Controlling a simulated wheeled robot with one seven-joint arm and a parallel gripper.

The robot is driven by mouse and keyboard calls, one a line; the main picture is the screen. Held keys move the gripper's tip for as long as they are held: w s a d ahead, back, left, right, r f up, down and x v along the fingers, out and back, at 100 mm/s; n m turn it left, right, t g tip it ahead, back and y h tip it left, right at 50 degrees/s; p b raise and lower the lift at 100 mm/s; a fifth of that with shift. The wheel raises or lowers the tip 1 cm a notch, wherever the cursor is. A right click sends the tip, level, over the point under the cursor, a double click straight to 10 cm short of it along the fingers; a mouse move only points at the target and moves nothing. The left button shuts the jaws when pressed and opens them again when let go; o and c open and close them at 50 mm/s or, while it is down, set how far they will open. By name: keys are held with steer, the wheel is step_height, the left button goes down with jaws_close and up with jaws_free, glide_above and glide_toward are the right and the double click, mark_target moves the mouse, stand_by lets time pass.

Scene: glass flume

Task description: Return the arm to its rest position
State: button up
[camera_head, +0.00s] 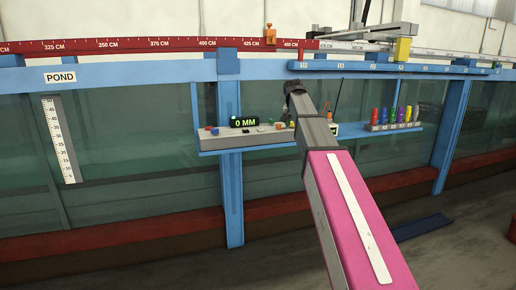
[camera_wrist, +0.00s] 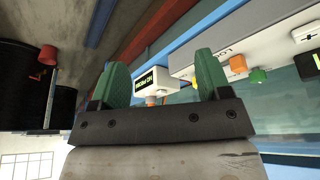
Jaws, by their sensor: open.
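My arm shows in the head view as a pink link (camera_head: 350,220) reaching up from the bottom right, with a grey and dark section (camera_head: 312,125) beyond it. It stretches in front of the blue shelf and the glass flume. My gripper (camera_wrist: 159,72) shows in the wrist view as two green fingers held apart, with nothing seen gripped between them. A white box with a lit display (camera_wrist: 147,82) appears behind the gap between the fingers. In the head view I cannot make out the gripper's fingers.
The blue shelf (camera_head: 209,145) carries a "0 MM" display (camera_head: 244,122) and a rack of coloured bottles (camera_head: 394,126). Blue flume posts (camera_head: 232,190) stand close by. The wrist view shows an orange knob (camera_wrist: 238,63) and dark drums (camera_wrist: 45,95). Floor is open at lower left.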

steer(key=s+f+n+g, duration=0.1)
steer(key=s+f, duration=0.3)
steer(key=f, duration=0.5)
steer(key=s+d+f+n+y, duration=0.1)
steer(key=s+f, duration=0.4)
steer(key=f, duration=0.4)
steer(key=s+f+n+g, duration=0.1)
steer(key=s+f, duration=0.3)
steer(key=f, duration=0.5)
steer(key=s+f+n+g+y, duration=0.1)
steer(key=s+f+n, duration=0.1)
steer(key=s+f, duration=1.5)
steer(key=shift+s+d+f+g, duration=0.35)
steer(key=shift+s+d+g, duration=0.05)
steer(key=shift+s, duration=0.6)
steer(key=shift+c, duration=0.4)
